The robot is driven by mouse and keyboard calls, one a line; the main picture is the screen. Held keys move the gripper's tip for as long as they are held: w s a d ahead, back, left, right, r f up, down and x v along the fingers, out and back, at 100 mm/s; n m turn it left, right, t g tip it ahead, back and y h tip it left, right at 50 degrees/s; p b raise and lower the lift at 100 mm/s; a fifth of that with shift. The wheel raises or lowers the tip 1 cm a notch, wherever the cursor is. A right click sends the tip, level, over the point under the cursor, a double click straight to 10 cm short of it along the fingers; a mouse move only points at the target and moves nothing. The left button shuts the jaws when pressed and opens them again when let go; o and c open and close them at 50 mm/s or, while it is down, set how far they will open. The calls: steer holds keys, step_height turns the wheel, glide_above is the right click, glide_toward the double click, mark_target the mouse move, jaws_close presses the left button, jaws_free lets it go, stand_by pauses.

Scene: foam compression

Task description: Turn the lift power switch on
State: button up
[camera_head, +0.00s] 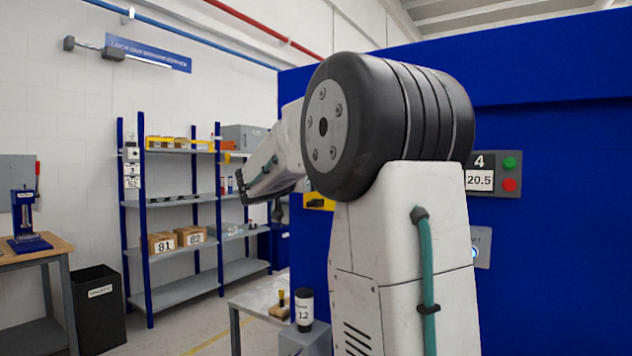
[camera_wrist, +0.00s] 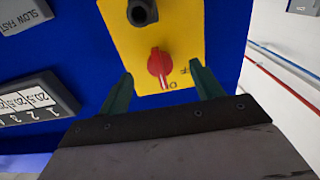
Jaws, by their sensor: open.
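In the wrist view a red rotary switch (camera_wrist: 160,64) sits on a yellow plate (camera_wrist: 184,20) on the blue wall. Small lettering beside the switch is only partly legible, and I cannot tell its setting. My gripper (camera_wrist: 161,71) is open, with one green finger on each side of the switch. Both fingers look apart from its red handle, and nothing is held. Part of a yellow plate (camera_head: 329,205) shows in the head view beside my arm, which blocks much of that area.
A black round knob (camera_wrist: 142,11) is on the same plate, above the switch. A grey number panel (camera_wrist: 35,98) and a SLOW FAST label (camera_wrist: 22,14) are to the left. In the head view, a control panel (camera_head: 495,174) with green and red buttons is right of my arm.

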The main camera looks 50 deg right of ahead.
steer(key=a, duration=0.7)
steer(key=shift+s, duration=0.3)
stand_by(0.6)
steer(key=s+a+f+n+g+y, duration=0.1)
steer(key=s+a+f+n+y, duration=0.35)
steer(key=f, duration=0.45)
steer(key=s+a+f+n+g+y, duration=0.1)
steer(key=s+a+f+n+y, duration=0.4)
steer(key=f, duration=0.3)
steer(key=s+a+f+n+y, duration=0.2)
steer(key=s+a, duration=0.3)
steer(key=a, duration=0.3)
steer(key=s+a+f+n+t+y, duration=0.1)
steer(key=s+a+f+n+y, duration=0.2)
steer(key=a, duration=0.6)
steer(key=s+a+f+n+t+y, duration=0.1)
steer(key=s+a+f+n+y, duration=0.1)
steer(key=s+a+f, duration=0.3)
steer(key=s+a+y, duration=0.1)
steer(key=s+a, duration=0.2)
steer(key=shift+s+a+f+n, duration=0.25)
steer(key=shift+a+f+n, duration=0.05)
steer(key=shift+a+n, duration=0.1)
